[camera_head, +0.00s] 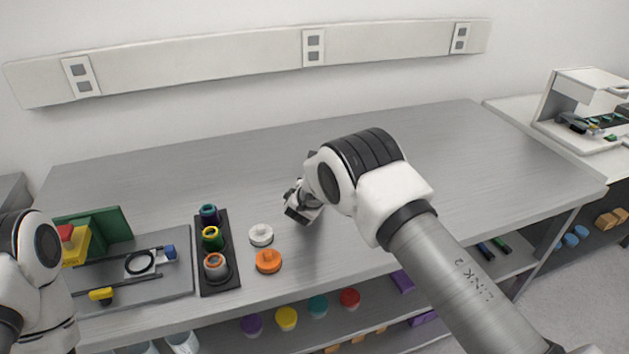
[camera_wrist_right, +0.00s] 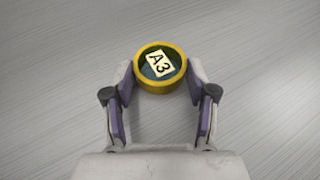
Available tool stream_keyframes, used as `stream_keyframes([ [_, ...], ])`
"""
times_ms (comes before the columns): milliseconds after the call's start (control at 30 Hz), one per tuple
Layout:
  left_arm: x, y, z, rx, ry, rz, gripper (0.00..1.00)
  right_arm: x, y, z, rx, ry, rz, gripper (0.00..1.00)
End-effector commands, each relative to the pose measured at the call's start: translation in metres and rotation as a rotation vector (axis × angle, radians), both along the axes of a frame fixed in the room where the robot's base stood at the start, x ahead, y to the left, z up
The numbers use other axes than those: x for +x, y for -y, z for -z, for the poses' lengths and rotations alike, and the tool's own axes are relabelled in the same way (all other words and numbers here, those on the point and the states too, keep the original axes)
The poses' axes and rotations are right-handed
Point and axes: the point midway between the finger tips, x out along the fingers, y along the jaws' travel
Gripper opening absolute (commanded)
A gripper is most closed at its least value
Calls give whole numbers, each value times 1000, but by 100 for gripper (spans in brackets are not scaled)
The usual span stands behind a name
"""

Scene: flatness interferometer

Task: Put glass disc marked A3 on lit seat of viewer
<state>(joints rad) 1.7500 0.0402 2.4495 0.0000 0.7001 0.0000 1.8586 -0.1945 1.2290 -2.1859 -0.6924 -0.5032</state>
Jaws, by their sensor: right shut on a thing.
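The glass disc marked A3 (camera_wrist_right: 159,66) has a yellow rim and a white label on dark glass. My right gripper (camera_wrist_right: 160,74) is shut on its rim, with one finger on each side. Bare grey bench top shows beneath it. In the head view my right gripper (camera_head: 298,208) is over the middle of the bench, and the disc cannot be made out there. A grey instrument base (camera_head: 178,286) at the left carries a black ring (camera_head: 140,262) on a light plate. I cannot tell which seat is lit. My left gripper is out of view.
A black rack (camera_head: 219,284) holds several round pieces with coloured rims. A white knobbed cap (camera_head: 261,235) and an orange one (camera_head: 268,261) stand between rack and right gripper. The bench's back and right are clear.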

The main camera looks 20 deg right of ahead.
Motion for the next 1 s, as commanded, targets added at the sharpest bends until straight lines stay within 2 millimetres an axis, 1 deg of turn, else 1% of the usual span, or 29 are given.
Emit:
stream_keyframes([
  [133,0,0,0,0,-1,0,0,0,-1,1,0,-2,-2,20],
  [300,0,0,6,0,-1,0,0,0,-1,6,0,-2,-2,20],
  [333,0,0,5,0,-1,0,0,-1,-1,4,0,-3,-2,67],
  [367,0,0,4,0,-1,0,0,-1,-1,4,0,-3,-2,78],
  [400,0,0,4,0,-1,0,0,-1,-1,4,0,-3,-2,82],
  [667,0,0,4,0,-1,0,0,-1,-1,3,0,-3,-2,82],
  [800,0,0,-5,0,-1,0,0,-3,-2,-4,-1,-4,-2,82],
  [867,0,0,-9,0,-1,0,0,-11,-7,-8,-3,-6,-4,82],
  [1000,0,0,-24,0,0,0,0,-40,-21,-24,-4,-5,-6,82],
])
